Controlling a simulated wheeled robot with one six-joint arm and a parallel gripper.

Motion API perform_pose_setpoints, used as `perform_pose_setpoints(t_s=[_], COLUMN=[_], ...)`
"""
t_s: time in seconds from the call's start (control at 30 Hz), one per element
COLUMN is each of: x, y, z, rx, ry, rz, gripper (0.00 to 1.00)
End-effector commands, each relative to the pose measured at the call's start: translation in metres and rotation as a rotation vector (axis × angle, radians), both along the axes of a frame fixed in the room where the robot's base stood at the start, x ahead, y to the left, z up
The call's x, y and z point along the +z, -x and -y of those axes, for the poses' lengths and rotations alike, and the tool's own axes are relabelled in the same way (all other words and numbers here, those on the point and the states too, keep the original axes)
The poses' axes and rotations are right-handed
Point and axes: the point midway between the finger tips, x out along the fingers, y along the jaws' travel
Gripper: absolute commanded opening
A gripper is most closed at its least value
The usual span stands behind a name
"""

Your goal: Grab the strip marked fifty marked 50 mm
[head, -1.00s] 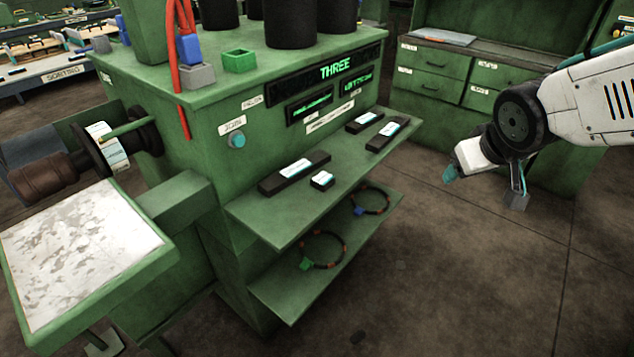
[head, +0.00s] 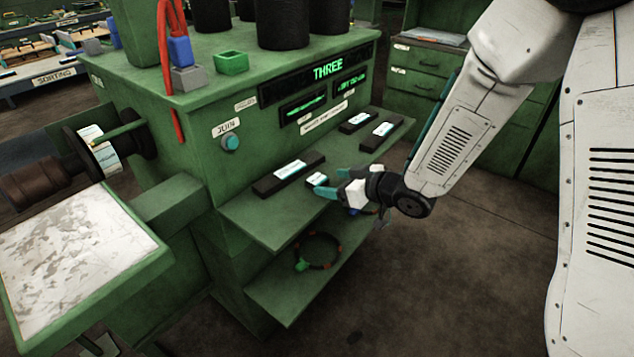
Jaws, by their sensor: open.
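Several dark strips with white labels lie on the upper green shelf (head: 262,225) of the machine. A long strip (head: 272,183) lies at the left, and a very short one (head: 317,179) lies just to its right. Two mid-length strips, one nearer the panel (head: 359,121) and one nearer the shelf edge (head: 381,137), lie further back. The labels are too small to read, so I cannot tell which is marked 50. My gripper (head: 334,183) is open, with teal fingertips close to the right of the short strip. Whether it touches that strip is unclear.
A lower shelf (head: 285,290) holds a ring with a green piece (head: 318,250); another ring is partly hidden behind my gripper. A teal JOIN button (head: 230,143) is on the machine front. A metal-topped table (head: 75,245) stands left. Floor at right is clear.

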Motion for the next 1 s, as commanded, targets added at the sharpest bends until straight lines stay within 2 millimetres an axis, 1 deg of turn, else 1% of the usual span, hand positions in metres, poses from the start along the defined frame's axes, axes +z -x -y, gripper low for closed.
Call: perform_pose_setpoints(t_s=[0.2,0.3,0.57,0.6,0.63,0.73,0.77,1.0], x=[-0.013,-0.017,-0.017,-0.017,-0.017,-0.017,-0.017,-0.017], y=[-0.018,-0.024,-0.027,-0.027,-0.027,-0.027,-0.027,-0.027], z=[-0.025,-0.032,-0.034,-0.034,-0.034,-0.034,-0.034,-0.034], rx=[0.001,0.000,-0.002,-0.002,-0.002,-0.002,-0.002,-0.002], ry=[0.001,0.001,0.001,0.001,0.001,0.001,0.001,0.001], rz=[0.000,0.000,0.000,0.000,0.000,0.000,0.000,0.000], gripper=[0.69,0.69,0.69,0.64,0.55,0.27,0.22,0.22])
